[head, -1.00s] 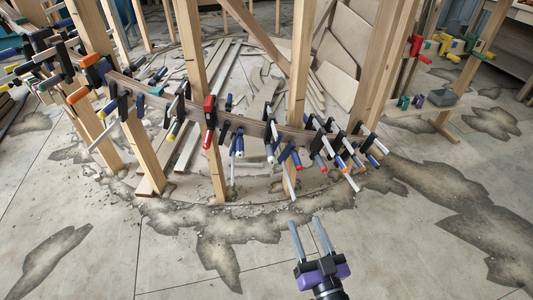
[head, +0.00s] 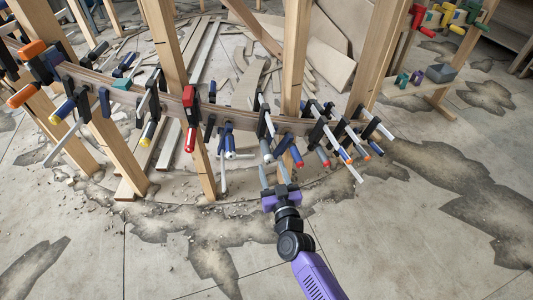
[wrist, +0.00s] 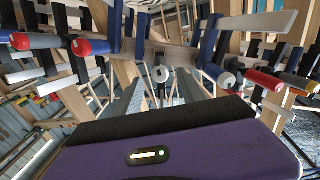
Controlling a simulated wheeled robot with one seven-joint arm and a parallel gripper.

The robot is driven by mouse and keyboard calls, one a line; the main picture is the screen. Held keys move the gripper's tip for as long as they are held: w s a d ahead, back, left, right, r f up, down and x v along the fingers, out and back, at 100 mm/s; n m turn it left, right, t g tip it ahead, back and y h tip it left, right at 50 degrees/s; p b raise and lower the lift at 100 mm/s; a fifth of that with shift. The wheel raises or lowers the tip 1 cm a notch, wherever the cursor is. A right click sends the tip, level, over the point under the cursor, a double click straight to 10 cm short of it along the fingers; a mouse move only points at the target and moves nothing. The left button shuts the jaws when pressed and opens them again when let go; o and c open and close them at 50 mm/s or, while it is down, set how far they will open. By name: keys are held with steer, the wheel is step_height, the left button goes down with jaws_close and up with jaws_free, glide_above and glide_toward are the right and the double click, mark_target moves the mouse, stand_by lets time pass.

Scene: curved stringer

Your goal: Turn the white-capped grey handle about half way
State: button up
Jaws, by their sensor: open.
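The white-capped grey handle (head: 267,151) hangs from a clamp on the curved wooden stringer (head: 172,99). In the wrist view the handle (wrist: 160,74) shows nearly end-on, its round pale cap facing me, in the gap between my fingers. My gripper (head: 273,172), on its purple arm, is open just below and in front of the handle in the head view. In the wrist view my gripper (wrist: 160,86) has a finger on each side of the handle's line. I cannot tell whether the fingertips reach it; no contact shows.
A blue handle with a red cap (head: 296,156) hangs close on the right. Blue handles with white caps (head: 229,148) hang on the left. More clamps crowd the stringer on both sides. Wooden posts (head: 197,150) stand along it.

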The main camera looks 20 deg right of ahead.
mark_target(269, 161)
steer(key=w, duration=0.2)
steer(key=w+b, duration=0.1)
steer(key=w, duration=0.1)
steer(key=w+b, duration=0.1)
steer(key=w, duration=0.1)
steer(key=shift+w+d, duration=0.35)
steer(key=shift+w, duration=0.05)
jaws_close()
